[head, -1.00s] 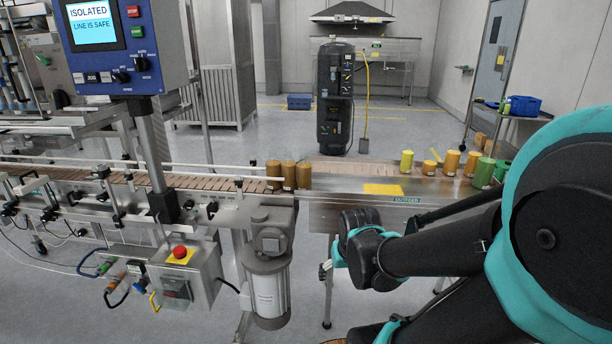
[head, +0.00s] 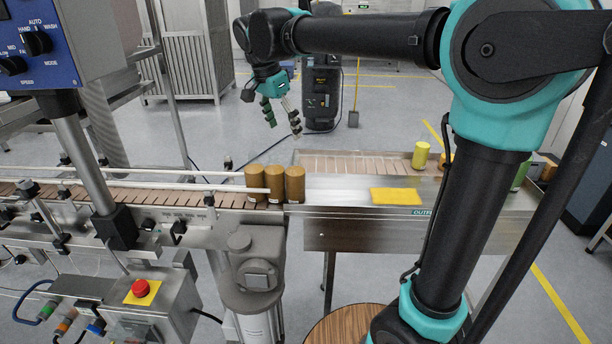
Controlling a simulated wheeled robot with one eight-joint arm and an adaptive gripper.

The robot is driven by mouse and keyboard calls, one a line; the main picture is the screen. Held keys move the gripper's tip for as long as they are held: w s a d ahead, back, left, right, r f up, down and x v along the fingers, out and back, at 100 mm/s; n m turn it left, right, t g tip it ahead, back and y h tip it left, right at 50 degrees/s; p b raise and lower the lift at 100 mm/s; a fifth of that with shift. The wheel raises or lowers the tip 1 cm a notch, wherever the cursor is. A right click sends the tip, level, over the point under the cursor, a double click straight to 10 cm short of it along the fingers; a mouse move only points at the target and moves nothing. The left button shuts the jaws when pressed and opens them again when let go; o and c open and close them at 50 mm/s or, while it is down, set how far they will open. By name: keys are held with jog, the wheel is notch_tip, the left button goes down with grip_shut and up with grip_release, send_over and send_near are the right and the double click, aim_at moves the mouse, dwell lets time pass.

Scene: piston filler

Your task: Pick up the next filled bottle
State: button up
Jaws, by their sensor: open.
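Three brown-amber bottles stand upright in a close group at the right end of the conveyor. They are the left bottle (head: 254,181), the middle bottle (head: 273,190) and the right bottle (head: 295,183). My gripper (head: 284,128) hangs from my raised arm above and beyond this group in the picture. Its fingers point down, spread apart, with nothing between them. It appears clear of the bottles. A yellow bottle (head: 421,155) stands on the outfeed table (head: 345,190) to the right. A green bottle (head: 521,175) there is partly hidden by my arm.
The conveyor (head: 150,197) has rails along it. A yellow pad (head: 396,196) lies on the outfeed table, with free room around it. A control panel (head: 50,35) on a post stands left, and an emergency-stop box (head: 142,290) sits below. A round wooden top (head: 335,326) is in front.

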aim_at(298, 170)
jog(key=x, duration=1.7)
jog(key=shift+w+d, duration=0.1)
jog(key=shift+w, duration=0.3)
jog(key=shift+r, duration=0.1)
grip_shut()
